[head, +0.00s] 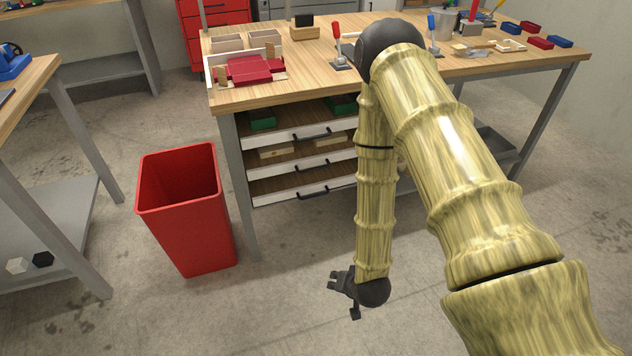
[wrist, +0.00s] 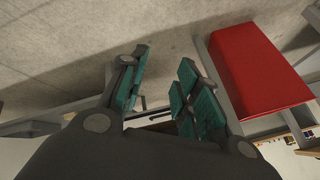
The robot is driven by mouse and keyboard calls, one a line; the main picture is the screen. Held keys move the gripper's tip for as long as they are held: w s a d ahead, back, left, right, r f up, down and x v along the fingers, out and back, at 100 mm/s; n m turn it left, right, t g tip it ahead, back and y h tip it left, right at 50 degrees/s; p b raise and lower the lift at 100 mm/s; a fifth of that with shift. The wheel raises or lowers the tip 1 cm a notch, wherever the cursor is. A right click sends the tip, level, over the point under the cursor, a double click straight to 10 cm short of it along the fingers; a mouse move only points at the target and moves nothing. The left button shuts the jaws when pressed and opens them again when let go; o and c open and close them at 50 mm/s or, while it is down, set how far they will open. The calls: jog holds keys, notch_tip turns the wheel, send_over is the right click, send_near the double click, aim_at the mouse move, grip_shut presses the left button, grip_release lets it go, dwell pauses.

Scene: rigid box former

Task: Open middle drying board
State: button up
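The middle drying board (head: 280,173) is the second of three stacked pull-out boards under the workbench. All three board fronts are roughly in line, and the middle one looks shut. My arm hides the right ends of the boards. My gripper (head: 336,283) is low over the floor, in front of and below the boards, and apart from the handle. In the wrist view my gripper (wrist: 163,62) shows its teal-padded fingers spread, with nothing between them. A dark bar shows beyond the fingers, too small to identify.
A red bin (head: 185,215) stands on the floor left of the boards; it also shows in the wrist view (wrist: 258,70). The workbench top (head: 310,65) carries a red fixture (head: 255,70) and tools. Another bench stands at left. The floor before the boards is clear.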

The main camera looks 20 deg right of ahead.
jog(key=w+f+m+t+b, duration=0.25)
jog(key=w+b, duration=0.35)
jog(key=w, duration=0.4)
jog(key=m+t+b, duration=0.9)
jog(key=t+b, duration=0.2)
jog(key=b, duration=0.7)
send_near(316, 169)
jog(key=b+x, duration=0.3)
jog(key=x, duration=0.7)
jog(key=shift+w+d+f, duration=0.1)
jog(key=shift+w, duration=0.15)
grip_shut()
